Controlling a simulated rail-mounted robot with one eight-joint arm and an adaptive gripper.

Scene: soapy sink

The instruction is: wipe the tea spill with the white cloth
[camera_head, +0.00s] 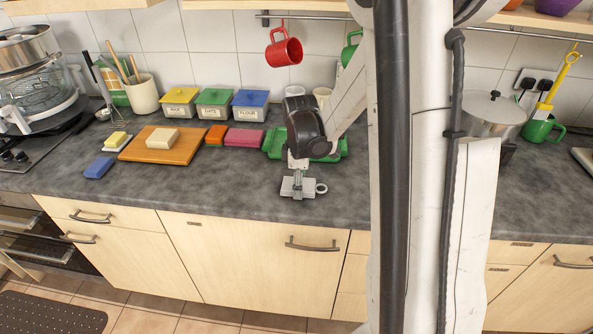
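My gripper (298,190) points down over the dark counter near its front edge, in the middle of the view. It is small and seen from above, so I cannot tell whether its fingers are open or shut. A small pale ring-shaped thing (321,188) shows at its right side; I cannot tell whether the two touch. A cream-white block-like thing (162,137) lies on a wooden board (150,153) to the left; it may be a folded cloth, but I cannot tell. I can make out no tea spill; my arm hides part of the counter.
A blue sponge (99,167) and a yellow-and-white sponge (116,141) lie left of the board. Lidded boxes (215,104) line the back wall. A green tray (274,143) lies behind my gripper. A red mug (284,50) hangs above. The front counter between board and gripper is clear.

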